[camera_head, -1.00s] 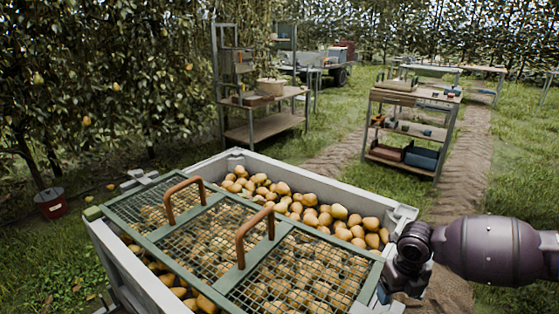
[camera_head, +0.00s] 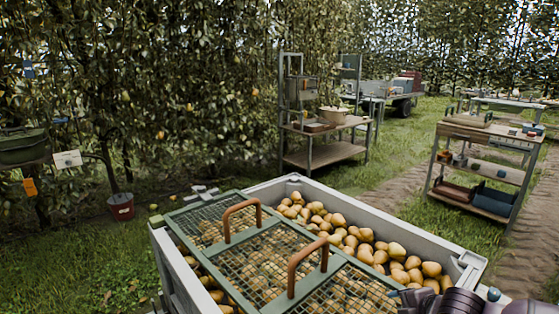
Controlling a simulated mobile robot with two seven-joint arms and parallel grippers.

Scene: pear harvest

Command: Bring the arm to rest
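My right arm (camera_head: 455,302) shows only as a dark, rounded piece at the bottom right edge of the head view, beside the near right corner of the crate. Its fingertips cannot be made out. My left gripper is not in view. A large pale crate (camera_head: 265,189) full of yellow pears (camera_head: 375,248) stands in front of me. A green mesh lid (camera_head: 270,262) with two brown handles lies over its near left part, leaving the far right part open.
A workbench (camera_head: 325,155) with a basket stands behind the crate. A shelf cart (camera_head: 480,165) stands at right on the dirt path. A red bucket (camera_head: 121,207) sits under the trees at left. A truck (camera_head: 400,92) is farther back. Grass (camera_head: 70,250) at left is open.

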